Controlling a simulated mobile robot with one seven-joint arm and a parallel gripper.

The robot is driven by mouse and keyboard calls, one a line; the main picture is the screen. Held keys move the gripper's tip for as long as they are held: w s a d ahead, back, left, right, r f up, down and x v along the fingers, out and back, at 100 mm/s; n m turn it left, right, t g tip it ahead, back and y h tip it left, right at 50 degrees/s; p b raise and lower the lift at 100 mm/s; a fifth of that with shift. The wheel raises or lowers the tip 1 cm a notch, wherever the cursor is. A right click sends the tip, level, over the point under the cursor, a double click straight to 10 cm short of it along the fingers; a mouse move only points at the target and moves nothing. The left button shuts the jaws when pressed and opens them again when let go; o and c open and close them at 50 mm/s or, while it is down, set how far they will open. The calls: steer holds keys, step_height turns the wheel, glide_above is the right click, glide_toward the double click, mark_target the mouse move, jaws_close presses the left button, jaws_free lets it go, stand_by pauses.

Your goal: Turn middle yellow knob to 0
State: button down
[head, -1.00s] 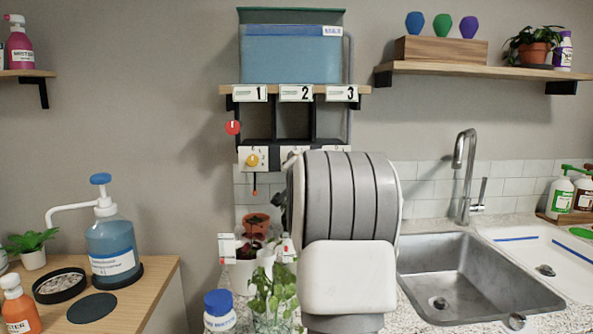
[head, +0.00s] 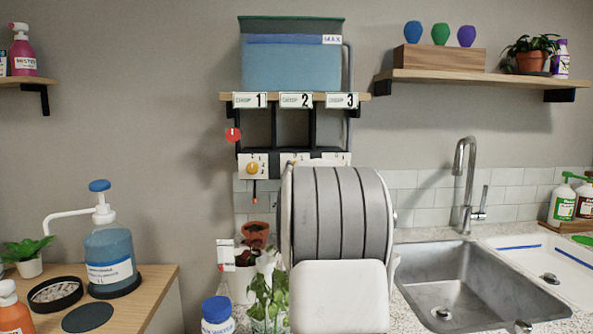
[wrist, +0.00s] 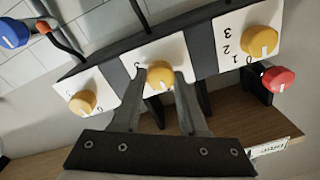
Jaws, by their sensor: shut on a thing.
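The middle yellow knob (wrist: 160,76) sits on the middle white dial plate in the wrist view, which shows the panel upside down. My gripper (wrist: 163,86) has its two fingers closed on either side of this knob. The fingers cover part of the plate, so I cannot read which number its white mark points to. The yellow knobs on either side stand free: one at the wrist view's left (wrist: 83,102) and one at its right (wrist: 259,41). The latter also shows in the head view (head: 252,168). There my arm hides the middle knob and my gripper.
A red knob (wrist: 278,79) sits beside the panel, near the right-hand plate in the wrist view. A blue water tank (head: 292,65) stands on the shelf above the panel. Potted plants (head: 268,290) stand below, left of my arm. The sink (head: 470,285) is at right.

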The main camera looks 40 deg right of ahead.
steer(key=shift+c, duration=2.2)
jaws_free()
steer(key=p+v, duration=0.1)
steer(key=v, duration=1.6)
steer(key=shift+s, duration=0.2)
